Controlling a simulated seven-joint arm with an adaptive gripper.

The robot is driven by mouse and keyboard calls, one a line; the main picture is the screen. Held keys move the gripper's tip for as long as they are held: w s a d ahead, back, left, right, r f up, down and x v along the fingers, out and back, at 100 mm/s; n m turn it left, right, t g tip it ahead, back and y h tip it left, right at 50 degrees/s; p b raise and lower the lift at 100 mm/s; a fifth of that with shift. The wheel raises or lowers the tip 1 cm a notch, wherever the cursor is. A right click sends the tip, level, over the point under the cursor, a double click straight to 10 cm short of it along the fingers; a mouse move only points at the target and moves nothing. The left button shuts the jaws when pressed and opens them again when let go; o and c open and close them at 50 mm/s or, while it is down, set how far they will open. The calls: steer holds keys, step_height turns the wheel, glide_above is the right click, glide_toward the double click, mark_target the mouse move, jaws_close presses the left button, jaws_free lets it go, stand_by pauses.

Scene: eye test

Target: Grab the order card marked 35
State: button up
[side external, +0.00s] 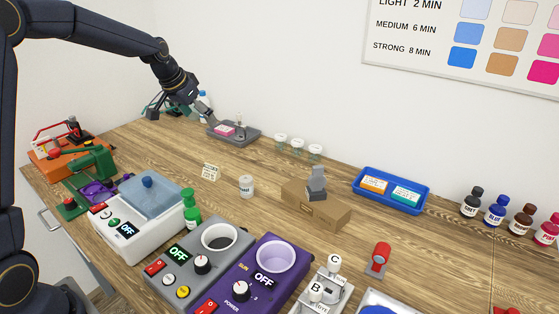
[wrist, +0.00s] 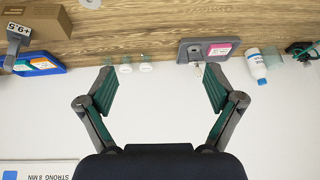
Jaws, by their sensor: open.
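No card with a readable 35 shows in either view. A blue tray (side external: 362,190) right of centre holds an orange-labelled item (side external: 374,185) and a teal-labelled item (side external: 406,194); their print is too small to read. A pink item (side external: 224,130) lies in a grey tray (side external: 248,140) at the back; it also shows in the wrist view (wrist: 220,49). My gripper (side external: 182,108) is up at the back left, near the grey tray. In the wrist view my gripper (wrist: 160,82) is open with nothing between its fingers.
A cardboard box (side external: 314,205) with a grey object on it stands mid-table. Several small cups (side external: 298,146) are near the wall. A white bottle (wrist: 257,66) is beside the grey tray. Dark and coloured bottles (side external: 497,210) are at right. Machines (side external: 190,262) fill the front.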

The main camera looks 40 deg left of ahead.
steer(key=n+g, duration=0.1)
glide_toward(210, 168)
steer(key=x, duration=0.4)
steer(key=shift+w+f, duration=0.1)
steer(key=shift+w, duration=0.05)
steer(key=shift+x, duration=3.05)
steer(key=shift+d, duration=0.1)
steer(key=c, duration=0.9)
